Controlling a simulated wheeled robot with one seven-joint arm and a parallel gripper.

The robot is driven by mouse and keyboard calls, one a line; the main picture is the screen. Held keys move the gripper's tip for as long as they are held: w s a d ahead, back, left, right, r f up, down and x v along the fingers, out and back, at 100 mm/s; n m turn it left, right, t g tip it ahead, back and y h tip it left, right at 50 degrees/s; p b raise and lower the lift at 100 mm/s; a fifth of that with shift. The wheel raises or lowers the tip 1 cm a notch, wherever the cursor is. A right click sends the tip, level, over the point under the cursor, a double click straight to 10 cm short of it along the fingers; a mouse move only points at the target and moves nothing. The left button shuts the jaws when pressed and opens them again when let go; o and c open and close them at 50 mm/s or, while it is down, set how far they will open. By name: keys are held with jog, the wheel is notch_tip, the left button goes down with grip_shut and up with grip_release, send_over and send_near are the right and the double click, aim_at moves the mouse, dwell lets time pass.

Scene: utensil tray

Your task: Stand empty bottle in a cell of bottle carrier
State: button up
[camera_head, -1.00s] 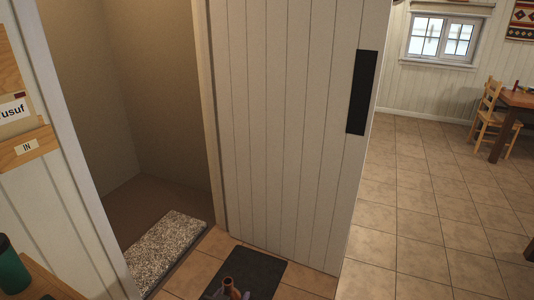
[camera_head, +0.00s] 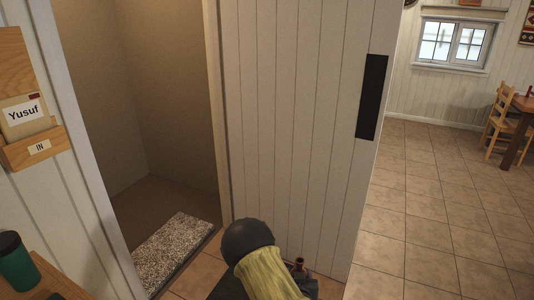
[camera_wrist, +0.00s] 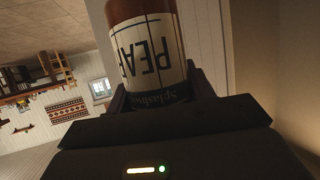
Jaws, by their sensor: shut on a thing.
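In the wrist view, a brown bottle (camera_wrist: 148,12) with a cream label reading "PEAR", upside down in that picture, is between the fingers of my gripper (camera_wrist: 160,88). The gripper is shut on the bottle; one end of the bottle is cut off by the top of the picture. No bottle carrier can be made out.
A white plank door (camera_head: 290,130) stands behind my arm. A speckled mat (camera_head: 170,250) lies in the open closet to the left. A green cup (camera_head: 15,265) stands on a wooden surface at lower left. Tiled floor (camera_head: 430,220) at right is clear, with a chair (camera_head: 500,120) far off.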

jog(key=d+f+n+y, duration=0.1)
jog(key=d+f, duration=0.3)
jog(key=d, duration=0.2)
jog(key=s+r+p, duration=0.2)
jog(key=r+p, duration=0.7)
jog(key=r, duration=0.2)
jog(key=s+r+p, duration=0.3)
jog(key=r+p, duration=0.7)
jog(key=r, duration=0.1)
jog(key=shift+a, duration=0.45)
jog(key=s+a+r+n+g+y+p, duration=0.1)
jog(key=a+r+n+y, duration=0.2)
jog(key=a+r, duration=0.4)
jog(key=s+a+r+n+g+y+p, duration=0.1)
jog(key=a+r+n+y, duration=0.2)
jog(key=a, duration=1)
jog(key=s+a+r+n+g+y+p, duration=0.1)
jog(key=a+r+n+g+y, duration=0.1)
jog(key=a+r, duration=0.8)
jog(key=shift+r+n+y, duration=0.3)
jog(key=shift+n+y, duration=0.3)
jog(key=shift+y, duration=0.3)
jog(key=shift+w, duration=0.1)
